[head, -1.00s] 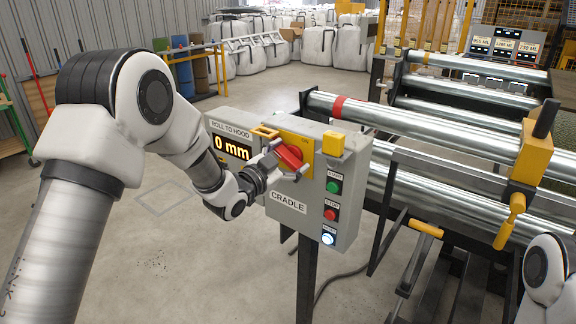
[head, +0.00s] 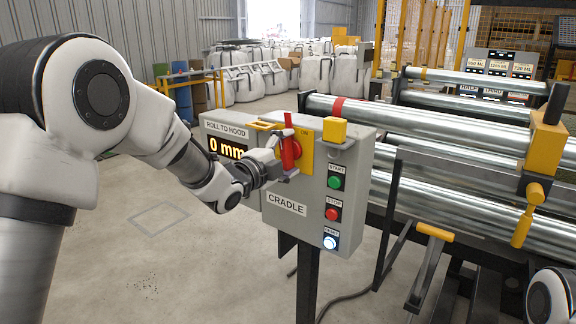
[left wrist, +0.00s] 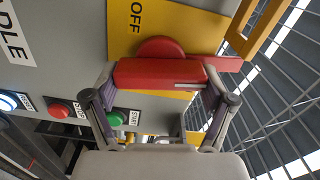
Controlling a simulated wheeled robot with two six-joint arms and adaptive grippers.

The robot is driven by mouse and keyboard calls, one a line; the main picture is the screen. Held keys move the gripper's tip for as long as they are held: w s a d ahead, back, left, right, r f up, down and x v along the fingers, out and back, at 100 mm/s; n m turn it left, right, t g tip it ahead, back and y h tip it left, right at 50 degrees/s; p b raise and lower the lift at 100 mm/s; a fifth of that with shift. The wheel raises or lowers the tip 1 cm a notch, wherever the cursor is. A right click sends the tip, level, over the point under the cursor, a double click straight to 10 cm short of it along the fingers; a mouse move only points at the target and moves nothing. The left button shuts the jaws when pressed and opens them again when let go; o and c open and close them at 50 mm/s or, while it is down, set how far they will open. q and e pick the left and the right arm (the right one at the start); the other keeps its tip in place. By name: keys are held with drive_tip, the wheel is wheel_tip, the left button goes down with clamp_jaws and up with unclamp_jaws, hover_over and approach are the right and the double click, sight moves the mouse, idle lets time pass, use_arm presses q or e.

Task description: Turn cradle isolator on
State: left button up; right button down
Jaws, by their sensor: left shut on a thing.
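The cradle isolator is a red rotary handle (head: 290,143) on a yellow plate (head: 307,158) on the grey CRADLE control box (head: 349,190). In the left wrist view the red handle (left wrist: 160,72) lies across between my fingers, and OFF shows on the yellow plate (left wrist: 190,25). My left gripper (head: 284,160) is shut on the handle; its fingers also show in the left wrist view (left wrist: 162,92). My right gripper is out of view.
A yellow block (head: 334,131) and a 0 mm display (head: 226,148) are on the box. Steel rollers (head: 440,125) stand to the right.

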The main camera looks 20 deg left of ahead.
use_arm(q)
drive_tip(key=shift+m+b, duration=0.9)
drive_tip(key=shift+m, duration=0.1)
drive_tip(key=o, duration=1)
drive_tip(key=v, duration=1.2)
drive_tip(key=shift+w+f, duration=0.1)
drive_tip(key=shift+f, duration=0.05)
